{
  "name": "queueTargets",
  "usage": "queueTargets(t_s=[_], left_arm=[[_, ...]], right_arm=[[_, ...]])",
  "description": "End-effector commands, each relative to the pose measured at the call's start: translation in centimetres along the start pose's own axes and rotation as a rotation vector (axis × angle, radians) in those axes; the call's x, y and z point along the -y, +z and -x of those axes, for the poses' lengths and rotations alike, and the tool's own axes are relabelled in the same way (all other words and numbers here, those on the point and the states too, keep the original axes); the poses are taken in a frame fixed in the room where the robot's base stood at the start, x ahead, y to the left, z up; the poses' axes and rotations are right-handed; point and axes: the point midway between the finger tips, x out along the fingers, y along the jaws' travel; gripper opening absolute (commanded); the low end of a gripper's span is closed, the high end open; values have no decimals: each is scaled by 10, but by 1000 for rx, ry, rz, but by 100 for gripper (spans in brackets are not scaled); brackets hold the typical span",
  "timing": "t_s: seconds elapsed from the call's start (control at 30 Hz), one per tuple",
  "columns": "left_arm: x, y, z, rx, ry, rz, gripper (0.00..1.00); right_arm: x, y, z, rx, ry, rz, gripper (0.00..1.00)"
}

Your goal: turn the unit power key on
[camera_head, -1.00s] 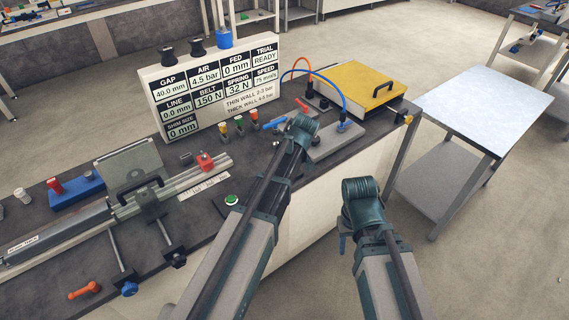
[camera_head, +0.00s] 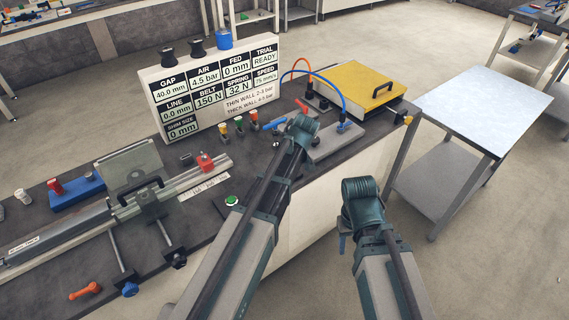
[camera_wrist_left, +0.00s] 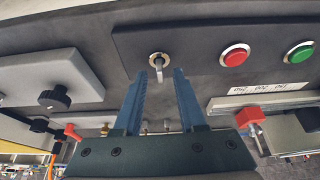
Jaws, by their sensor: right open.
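The unit power key (camera_wrist_left: 158,65) is a small metal key in a round brass-coloured lock on a dark panel (camera_wrist_left: 190,40), in the left wrist view. My left gripper (camera_wrist_left: 158,73) is open, with one finger on each side of the key near the fingertips. I cannot tell whether either finger touches it. In the head view my left arm hides the key and the left fingers. My right gripper (camera_head: 343,243) is open and empty, hanging low beside the bench; its fingers are mostly hidden behind the wrist.
A red button (camera_wrist_left: 235,55) and a green button (camera_wrist_left: 300,52) sit right of the key. A grey block with a black knob (camera_wrist_left: 55,98) is left of it. The bench holds a display board (camera_head: 215,90) and a yellow case (camera_head: 360,85). A side table (camera_head: 480,105) is clear.

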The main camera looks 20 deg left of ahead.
Motion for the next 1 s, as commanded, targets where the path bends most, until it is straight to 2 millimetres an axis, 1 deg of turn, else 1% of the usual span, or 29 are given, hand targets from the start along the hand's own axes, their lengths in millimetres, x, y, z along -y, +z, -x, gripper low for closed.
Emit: queueTargets(t_s=[0.03,0.17,0.27,0.73,0.8,0.9,1.0], left_arm=[[0,-1,6,0,0,-1,40],[0,-2,21,0,0,-2,40],[0,-2,35,0,0,-2,40],[1,-2,114,1,0,-1,40],[0,-2,123,1,0,0,40],[0,-1,131,1,0,-1,40],[0,0,134,1,0,-1,40]], right_arm=[[-1,0,6,0,0,0,50],[-2,1,20,0,0,0,50],[-3,2,33,0,0,0,50],[-10,6,106,0,0,1,50],[-11,7,114,0,0,2,50],[-12,7,121,0,0,2,50],[-12,7,123,0,0,2,50]])
